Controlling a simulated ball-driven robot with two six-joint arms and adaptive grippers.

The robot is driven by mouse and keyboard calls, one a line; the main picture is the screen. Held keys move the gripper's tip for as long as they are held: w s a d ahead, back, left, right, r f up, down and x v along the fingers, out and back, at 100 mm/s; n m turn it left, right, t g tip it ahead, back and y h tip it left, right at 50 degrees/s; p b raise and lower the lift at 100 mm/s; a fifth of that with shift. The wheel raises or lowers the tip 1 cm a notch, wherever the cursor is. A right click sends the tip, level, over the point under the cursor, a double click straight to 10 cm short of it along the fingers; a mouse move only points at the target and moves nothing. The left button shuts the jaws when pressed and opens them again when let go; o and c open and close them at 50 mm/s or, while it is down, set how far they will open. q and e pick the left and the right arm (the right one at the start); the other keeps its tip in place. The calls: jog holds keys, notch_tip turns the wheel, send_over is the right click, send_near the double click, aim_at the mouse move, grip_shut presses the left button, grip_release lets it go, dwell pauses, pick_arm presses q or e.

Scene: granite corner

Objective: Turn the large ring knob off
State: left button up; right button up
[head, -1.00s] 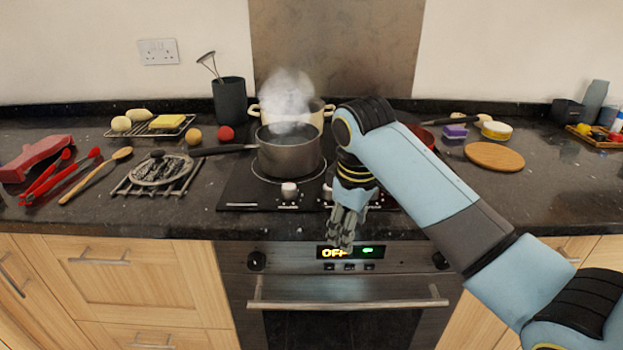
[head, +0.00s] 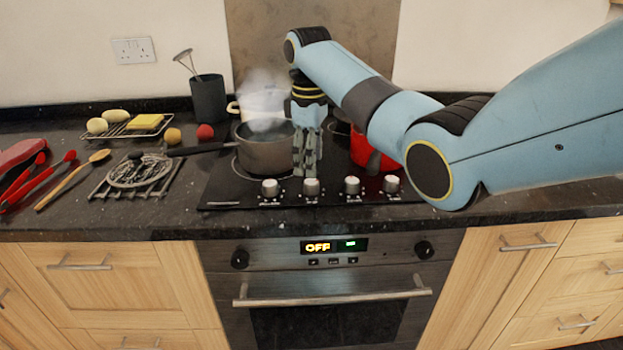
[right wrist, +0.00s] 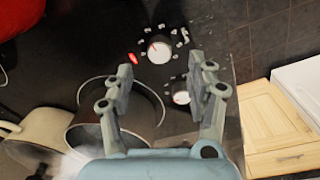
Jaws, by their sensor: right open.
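Several white knobs stand in a row at the hob's (head: 226,196) front edge: a leftmost knob (head: 270,188), a second knob (head: 311,187) and others to the right. Their labels are too small to tell which is the large ring's. My right gripper (head: 305,172) points down just behind and above the second knob, apart from it. In the right wrist view my open, empty right gripper (right wrist: 160,64) has one knob (right wrist: 160,48) just beyond its fingertips, with a red light beside it. Another knob (right wrist: 180,97) shows between the fingers. My left gripper is out of view.
A grey saucepan (head: 263,156) steams just left of my right gripper, its handle pointing left. A cream pot (head: 233,107) stands behind it. A red pot (head: 362,150) stands to the right, partly behind my arm. The oven display (head: 318,247) reads OFF.

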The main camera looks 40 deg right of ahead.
aim_at(312, 182)
notch_tip(312, 182, down, 6)
jog(key=shift+d+r, duration=0.1)
jog(key=c, duration=1.1)
jog(key=shift+c, duration=0.2)
